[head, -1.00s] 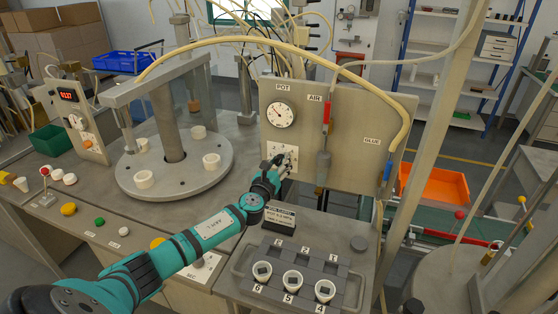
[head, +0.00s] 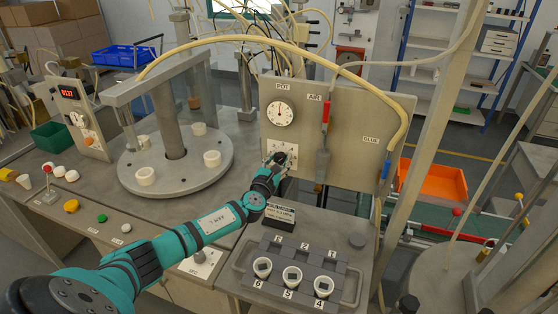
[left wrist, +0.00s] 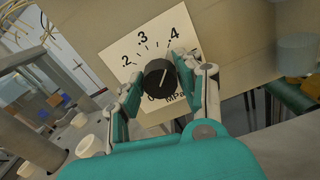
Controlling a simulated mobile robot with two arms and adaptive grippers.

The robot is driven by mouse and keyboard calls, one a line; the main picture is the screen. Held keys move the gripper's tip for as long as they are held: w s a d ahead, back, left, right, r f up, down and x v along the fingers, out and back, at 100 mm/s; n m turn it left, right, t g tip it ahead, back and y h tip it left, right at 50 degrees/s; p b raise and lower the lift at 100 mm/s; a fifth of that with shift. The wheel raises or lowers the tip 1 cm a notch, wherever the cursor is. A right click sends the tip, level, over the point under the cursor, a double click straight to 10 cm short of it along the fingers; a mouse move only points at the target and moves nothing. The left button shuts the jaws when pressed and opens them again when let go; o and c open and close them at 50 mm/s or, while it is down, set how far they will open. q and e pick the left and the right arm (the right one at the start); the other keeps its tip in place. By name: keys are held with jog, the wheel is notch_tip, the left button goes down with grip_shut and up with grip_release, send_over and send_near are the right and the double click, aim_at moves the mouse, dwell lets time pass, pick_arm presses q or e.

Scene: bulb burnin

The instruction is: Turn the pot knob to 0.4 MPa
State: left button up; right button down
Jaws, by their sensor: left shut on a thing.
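The pot knob (left wrist: 160,77) is a round black knob on a white scale plate marked .2, .3, .4 and MPa. Its pale pointer line slants up and right, roughly toward the .4 mark; the exact reading is hard to tell. My left gripper (left wrist: 158,84) is shut on the knob, with a finger on each side. In the head view my left gripper (head: 277,160) reaches the scale plate (head: 289,152) and hides most of the knob. The round POT gauge (head: 280,114) above has its needle pointing about straight up. My right gripper is not in view.
The grey panel (head: 345,165) also bears an AIR line with a red fitting (head: 326,109) and a GLUE hose with a blue end (head: 386,170). A grey tray (head: 338,297) with several white cups stands below. A round turntable (head: 190,181) is at left.

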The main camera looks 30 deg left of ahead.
pick_arm(q)
jog(key=shift+d+f, duration=0.1)
jog(key=shift+f, duration=0.15)
jog(key=o, duration=0.9)
jog(key=shift+o, duration=1.2)
jog(key=shift+r, duration=0.15)
jog(key=v, duration=1.2)
jog(key=shift+s, duration=0.1)
